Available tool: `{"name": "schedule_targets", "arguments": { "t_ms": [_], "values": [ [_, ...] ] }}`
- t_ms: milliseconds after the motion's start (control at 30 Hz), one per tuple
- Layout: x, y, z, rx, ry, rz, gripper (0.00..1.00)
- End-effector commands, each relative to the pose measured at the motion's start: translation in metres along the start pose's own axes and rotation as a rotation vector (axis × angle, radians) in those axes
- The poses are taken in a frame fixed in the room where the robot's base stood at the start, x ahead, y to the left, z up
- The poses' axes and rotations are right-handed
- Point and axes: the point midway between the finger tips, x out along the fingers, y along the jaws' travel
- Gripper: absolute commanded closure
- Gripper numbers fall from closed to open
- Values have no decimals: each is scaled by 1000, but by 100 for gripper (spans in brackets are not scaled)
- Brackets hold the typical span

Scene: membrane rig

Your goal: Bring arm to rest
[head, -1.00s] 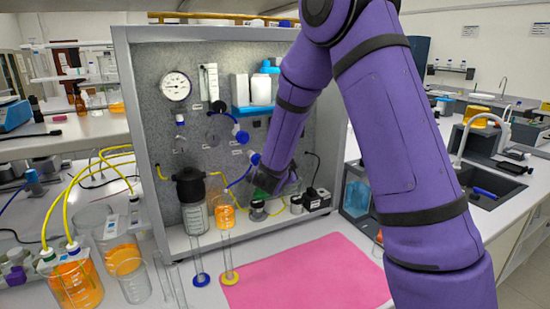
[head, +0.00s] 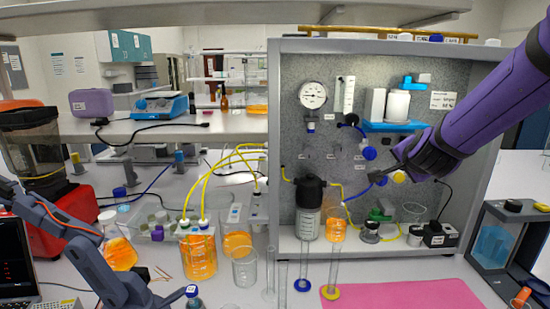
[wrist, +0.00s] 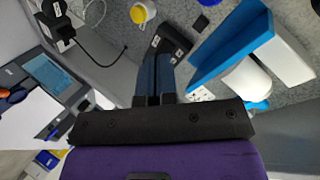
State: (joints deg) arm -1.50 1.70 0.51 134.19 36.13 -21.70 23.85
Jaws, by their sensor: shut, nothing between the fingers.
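My gripper (head: 398,171) is at the end of my purple arm, which reaches in from the right in the head view. It is in front of the right half of the grey rig panel (head: 455,130), below the blue shelf (head: 395,127). In the wrist view my gripper (wrist: 165,48) shows its dark fingers together, with nothing held. The blue shelf (wrist: 232,45) and a white bottle (wrist: 245,82) are to the right of the fingers there. I cannot tell the exact gap between the fingertips and the panel.
A pressure gauge (head: 313,95), a dark-capped bottle (head: 309,208) and a pump box (head: 437,234) are on the rig. Orange-filled beakers (head: 198,255) and glass cylinders (head: 333,262) stand left of and in front of it. The pink mat (head: 420,296) is clear where visible.

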Motion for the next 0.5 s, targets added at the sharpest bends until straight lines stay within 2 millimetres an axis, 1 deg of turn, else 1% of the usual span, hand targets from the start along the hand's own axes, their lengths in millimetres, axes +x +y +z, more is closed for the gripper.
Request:
{"name": "schedule_targets", "arguments": {
  "t_ms": [33, 133, 233, 367, 500],
  "values": [
    [-19, -6, 0, -44, -44, -14, 100],
    [-52, -10, 5, -146, -137, -30, 100],
    [-86, -9, 11, -256, -225, -38, 100],
    [-132, 0, 18, -405, -327, -37, 100],
    [-181, 18, 23, -570, -426, -21, 100]
  ]
}}
